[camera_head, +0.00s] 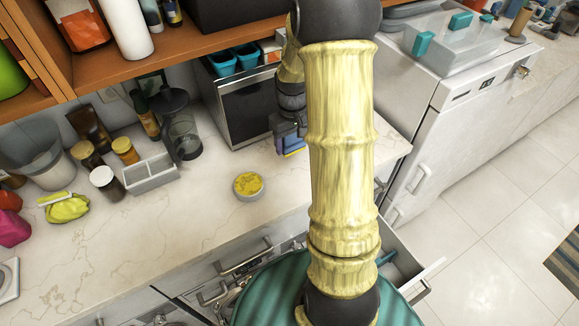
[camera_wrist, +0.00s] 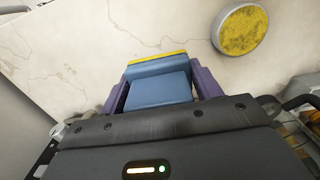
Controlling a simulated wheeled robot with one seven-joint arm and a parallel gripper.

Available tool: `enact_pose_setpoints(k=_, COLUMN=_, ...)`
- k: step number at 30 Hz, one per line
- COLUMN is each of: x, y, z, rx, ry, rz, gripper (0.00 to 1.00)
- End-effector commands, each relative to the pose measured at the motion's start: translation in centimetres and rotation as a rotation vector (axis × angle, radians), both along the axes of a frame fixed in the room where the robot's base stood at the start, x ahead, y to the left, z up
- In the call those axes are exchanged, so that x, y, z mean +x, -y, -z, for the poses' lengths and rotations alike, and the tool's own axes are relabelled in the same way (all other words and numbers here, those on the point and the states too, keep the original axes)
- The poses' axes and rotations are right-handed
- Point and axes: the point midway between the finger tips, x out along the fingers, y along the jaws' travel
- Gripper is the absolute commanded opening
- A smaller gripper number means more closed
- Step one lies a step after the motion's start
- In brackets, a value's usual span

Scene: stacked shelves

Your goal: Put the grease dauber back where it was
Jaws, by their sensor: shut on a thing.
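My gripper (camera_wrist: 160,80) is shut on a blue block with a yellow far edge, which I take to be the grease dauber (camera_wrist: 158,92). The purple fingers sit on either side of it. In the head view, my gripper (camera_head: 291,140) is over the counter, beside the dark-fronted appliance. The blue and yellow of the held dauber (camera_head: 291,151) show below the gripper, partly hidden by my arm. I cannot tell whether it touches the counter. A round tin with a yellow top (camera_head: 248,185) lies on the counter, apart from the gripper; it also shows in the wrist view (camera_wrist: 240,30).
The dark-fronted appliance (camera_head: 245,110) stands against the wall. A grey divided holder (camera_head: 150,176), a dark press pot (camera_head: 180,125) and several jars stand to the left. An orange-brown shelf (camera_head: 200,42) overhangs the back. An open drawer (camera_head: 405,262) juts out below. The counter's front middle is clear.

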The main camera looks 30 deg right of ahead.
Motion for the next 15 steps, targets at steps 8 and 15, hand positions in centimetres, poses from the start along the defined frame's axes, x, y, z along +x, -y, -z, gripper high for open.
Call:
enact_pose_setpoints(k=8, x=-0.1, y=0.0, z=1.0, rx=0.001, ry=-0.004, rz=0.0, gripper=0.35)
enact_pose_setpoints(k=15, x=-0.1, y=0.0, z=4.9, rx=0.002, ry=-0.005, rz=0.001, gripper=0.35)
